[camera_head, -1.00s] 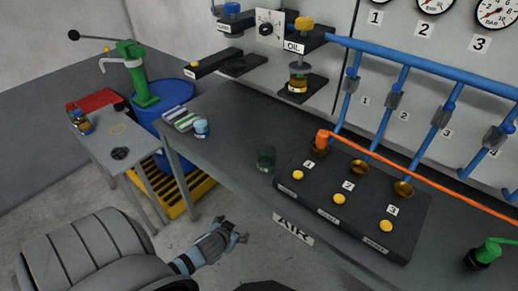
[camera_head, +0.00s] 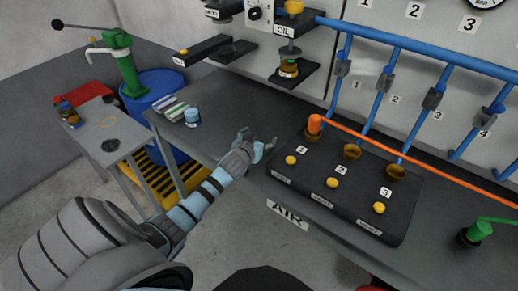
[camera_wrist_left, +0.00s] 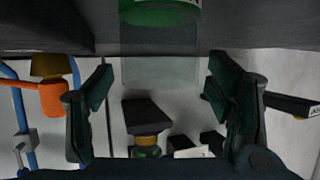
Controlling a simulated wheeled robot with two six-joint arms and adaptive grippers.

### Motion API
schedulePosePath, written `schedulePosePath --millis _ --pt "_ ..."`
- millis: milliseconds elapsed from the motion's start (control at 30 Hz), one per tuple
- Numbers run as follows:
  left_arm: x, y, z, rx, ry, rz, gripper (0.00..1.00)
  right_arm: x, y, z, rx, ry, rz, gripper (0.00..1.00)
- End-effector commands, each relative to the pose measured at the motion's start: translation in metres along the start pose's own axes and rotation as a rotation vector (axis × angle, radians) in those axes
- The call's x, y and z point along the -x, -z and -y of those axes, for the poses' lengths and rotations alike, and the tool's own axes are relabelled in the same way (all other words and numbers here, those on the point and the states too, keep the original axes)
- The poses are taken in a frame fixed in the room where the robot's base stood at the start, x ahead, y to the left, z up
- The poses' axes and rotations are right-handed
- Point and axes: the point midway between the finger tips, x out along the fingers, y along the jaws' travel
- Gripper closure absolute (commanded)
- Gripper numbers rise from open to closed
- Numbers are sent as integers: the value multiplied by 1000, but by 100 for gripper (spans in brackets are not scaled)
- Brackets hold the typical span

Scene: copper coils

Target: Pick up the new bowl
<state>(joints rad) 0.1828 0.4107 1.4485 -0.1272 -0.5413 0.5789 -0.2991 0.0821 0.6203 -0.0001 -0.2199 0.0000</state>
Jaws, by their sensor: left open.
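A clear bowl with a green end (camera_wrist_left: 160,45), which I take to be the new bowl, shows in the left wrist view at top centre, between the two fingers. In the head view it is mostly hidden by my left gripper (camera_head: 258,143), which is at the bench top, left of the black numbered block. The left gripper is open, one dark finger on each side of the bowl. The wrist view appears upside down. I cannot tell whether either finger touches the bowl. My right gripper is not seen.
The black block (camera_head: 350,205) with yellow buttons and brass cups stands right of the gripper; an orange piece (camera_head: 314,124) rises from it. A blue-white jar (camera_head: 192,117) and striped items (camera_head: 173,108) lie left. The oil unit (camera_head: 289,50) hangs on the wall behind.

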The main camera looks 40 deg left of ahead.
Motion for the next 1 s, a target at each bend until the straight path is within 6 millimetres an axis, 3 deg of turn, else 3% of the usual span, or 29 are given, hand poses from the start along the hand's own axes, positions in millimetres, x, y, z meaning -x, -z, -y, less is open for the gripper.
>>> schedulePosePath --millis 233,667,1000 --pt "-3 0 0 0 0 0 29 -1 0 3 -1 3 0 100" --pt "-3 0 0 0 -1 0 97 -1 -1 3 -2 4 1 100" --pt "0 8 0 0 -1 -2 97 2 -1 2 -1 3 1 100"
